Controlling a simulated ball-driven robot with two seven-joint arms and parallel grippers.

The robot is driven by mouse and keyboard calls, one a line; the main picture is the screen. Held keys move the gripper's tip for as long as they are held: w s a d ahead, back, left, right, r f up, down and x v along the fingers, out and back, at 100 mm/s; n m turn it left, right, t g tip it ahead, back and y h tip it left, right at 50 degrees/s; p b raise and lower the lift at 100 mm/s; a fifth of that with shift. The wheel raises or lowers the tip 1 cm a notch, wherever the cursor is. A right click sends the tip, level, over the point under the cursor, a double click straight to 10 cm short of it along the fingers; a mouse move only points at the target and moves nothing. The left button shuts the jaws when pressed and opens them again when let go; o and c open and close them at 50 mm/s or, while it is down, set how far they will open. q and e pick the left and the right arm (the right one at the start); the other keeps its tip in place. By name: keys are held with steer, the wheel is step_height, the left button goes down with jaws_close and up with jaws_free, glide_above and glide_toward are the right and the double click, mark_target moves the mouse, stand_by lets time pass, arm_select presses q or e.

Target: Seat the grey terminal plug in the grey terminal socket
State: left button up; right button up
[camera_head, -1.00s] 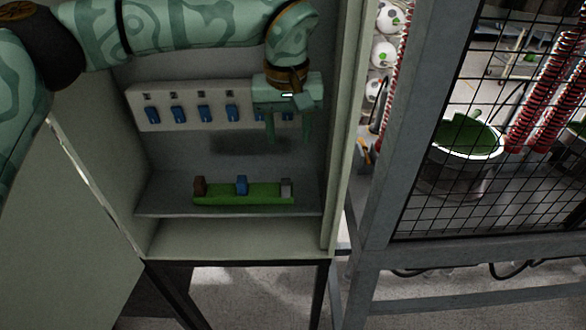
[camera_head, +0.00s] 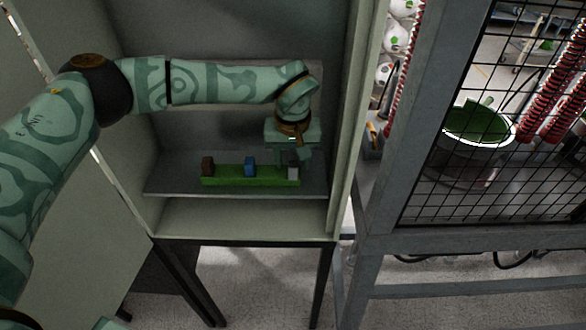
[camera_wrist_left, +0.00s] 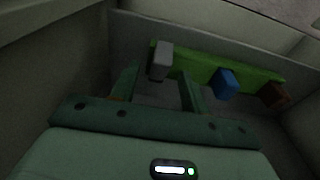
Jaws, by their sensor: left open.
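The grey terminal plug (camera_head: 293,173) stands at the right end of a green holder (camera_head: 225,181) on the cabinet shelf. In the left wrist view the grey plug (camera_wrist_left: 161,61) is upright at the left end of the green holder (camera_wrist_left: 196,65). My left gripper (camera_head: 293,162) is open just above the plug. In the left wrist view its two fingers (camera_wrist_left: 157,86) point toward the plug, with the plug between and slightly beyond the tips. The gripper is empty. The grey terminal socket cannot be made out; my arm covers most of the wall panel.
A blue plug (camera_head: 250,167) stands mid-holder and a brown plug (camera_head: 208,166) at its left end. The cabinet's side walls and back wall close in the shelf (camera_head: 170,186). A wire-mesh cage (camera_head: 480,120) stands to the right of the cabinet.

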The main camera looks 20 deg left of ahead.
arm_select(q)
steer(key=shift+w+f, duration=0.1)
steer(key=shift+f, duration=0.6)
jaws_close()
steer(key=shift+r, duration=0.1)
